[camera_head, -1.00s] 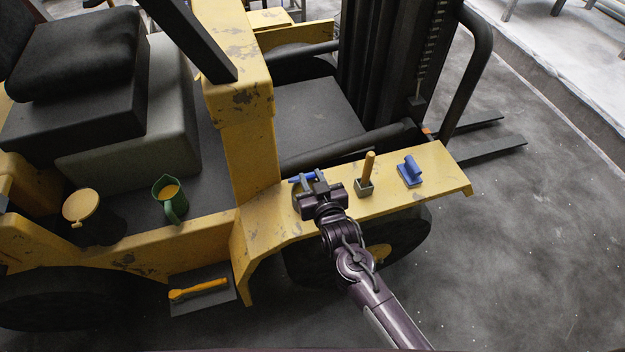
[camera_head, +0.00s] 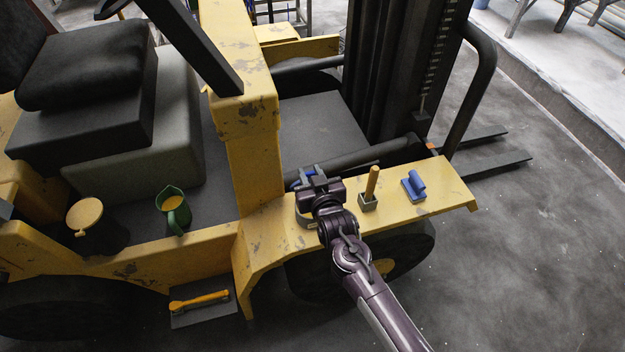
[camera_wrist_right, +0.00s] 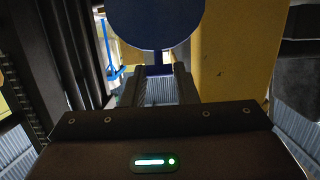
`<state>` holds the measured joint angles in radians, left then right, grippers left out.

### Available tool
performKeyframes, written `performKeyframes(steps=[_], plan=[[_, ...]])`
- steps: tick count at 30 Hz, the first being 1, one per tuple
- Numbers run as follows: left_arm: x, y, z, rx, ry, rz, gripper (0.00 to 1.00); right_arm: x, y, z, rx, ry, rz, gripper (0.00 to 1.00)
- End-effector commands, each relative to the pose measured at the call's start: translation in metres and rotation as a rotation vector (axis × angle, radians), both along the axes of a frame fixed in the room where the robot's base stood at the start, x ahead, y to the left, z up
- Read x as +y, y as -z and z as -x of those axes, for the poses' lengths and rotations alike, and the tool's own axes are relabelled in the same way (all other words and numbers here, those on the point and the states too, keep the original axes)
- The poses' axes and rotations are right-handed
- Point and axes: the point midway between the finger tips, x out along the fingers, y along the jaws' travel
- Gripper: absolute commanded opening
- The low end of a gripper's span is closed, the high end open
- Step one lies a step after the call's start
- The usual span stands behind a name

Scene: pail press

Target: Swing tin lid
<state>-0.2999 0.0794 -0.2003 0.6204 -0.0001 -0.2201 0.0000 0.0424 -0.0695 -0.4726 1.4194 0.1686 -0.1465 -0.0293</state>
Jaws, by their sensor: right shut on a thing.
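The tin (camera_head: 306,218) sits on the yellow fender, mostly hidden behind my right gripper (camera_head: 311,175) in the head view. Its blue lid shows only as a small strip there (camera_head: 309,169). In the right wrist view the lid (camera_wrist_right: 155,22) is a round blue disc seen face-on, with a narrow tab (camera_wrist_right: 158,57) running down to the jaws. My right gripper (camera_wrist_right: 158,76) is shut on that tab. The lid looks tilted up; whether it touches the tin is hidden. My left gripper is not in view.
On the fender (camera_head: 437,180), right of the gripper, stand a wooden-handled block (camera_head: 370,190) and a blue float-like tool (camera_head: 414,186). Left are a dark pail with a yellow lid (camera_head: 85,212) and a green jug (camera_head: 173,208). A yellow tool (camera_head: 199,301) lies on the step.

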Motion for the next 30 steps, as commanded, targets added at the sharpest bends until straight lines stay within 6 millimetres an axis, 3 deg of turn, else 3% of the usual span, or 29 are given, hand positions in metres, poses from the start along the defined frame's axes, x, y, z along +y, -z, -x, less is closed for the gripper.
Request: performKeyframes(steps=[6, 17, 30], plan=[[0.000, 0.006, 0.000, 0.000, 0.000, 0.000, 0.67, 0.006, -0.005, -0.017, -0.003, 0.000, -0.001, 0.12], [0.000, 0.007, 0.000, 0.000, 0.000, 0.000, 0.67, 0.006, -0.006, -0.020, -0.002, 0.000, -0.001, 0.11], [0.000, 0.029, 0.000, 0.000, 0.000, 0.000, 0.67, 0.016, -0.005, -0.051, -0.003, 0.000, -0.002, 0.12]])
